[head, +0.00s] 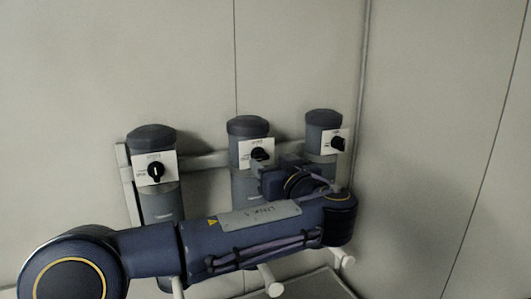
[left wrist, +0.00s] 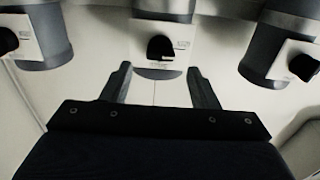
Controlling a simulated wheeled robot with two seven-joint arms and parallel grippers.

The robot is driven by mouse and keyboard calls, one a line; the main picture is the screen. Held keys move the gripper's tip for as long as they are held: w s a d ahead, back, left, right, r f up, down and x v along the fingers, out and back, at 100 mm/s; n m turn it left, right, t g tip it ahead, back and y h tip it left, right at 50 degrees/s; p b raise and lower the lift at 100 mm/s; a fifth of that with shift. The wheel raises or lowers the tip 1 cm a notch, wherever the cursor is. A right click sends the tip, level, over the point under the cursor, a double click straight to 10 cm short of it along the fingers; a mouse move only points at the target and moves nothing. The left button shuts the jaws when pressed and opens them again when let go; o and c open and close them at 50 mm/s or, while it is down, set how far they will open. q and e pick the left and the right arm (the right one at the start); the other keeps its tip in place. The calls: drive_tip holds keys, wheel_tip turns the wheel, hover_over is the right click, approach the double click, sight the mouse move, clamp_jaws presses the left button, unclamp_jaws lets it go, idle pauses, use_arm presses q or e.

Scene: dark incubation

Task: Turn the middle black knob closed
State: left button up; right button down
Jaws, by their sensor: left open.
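Three grey cylinders each carry a white plate with a black knob. In the left wrist view the middle knob (left wrist: 160,48) lies just beyond and between my left gripper's fingertips. My left gripper (left wrist: 158,72) is open, with a finger on each side and nothing held; I cannot tell whether it touches the plate. In the head view my left gripper (head: 262,172) is at the middle cylinder, mostly hidden by its own wrist. My right gripper is not in view.
The left knob (head: 155,171) and right knob (head: 338,144) sit on neighbouring cylinders to either side. A pale frame rail (head: 205,160) runs behind the cylinders. Plain panel walls meet at a corner on the right. Pale pegs (head: 270,283) stick out below my arm.

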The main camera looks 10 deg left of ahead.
sight(263, 157)
use_arm(q)
drive_tip(key=shift+p+x, duration=0.55)
drive_tip(key=shift+x, duration=1.25)
drive_tip(key=shift+c, duration=0.2)
drive_tip(key=c, duration=0.9)
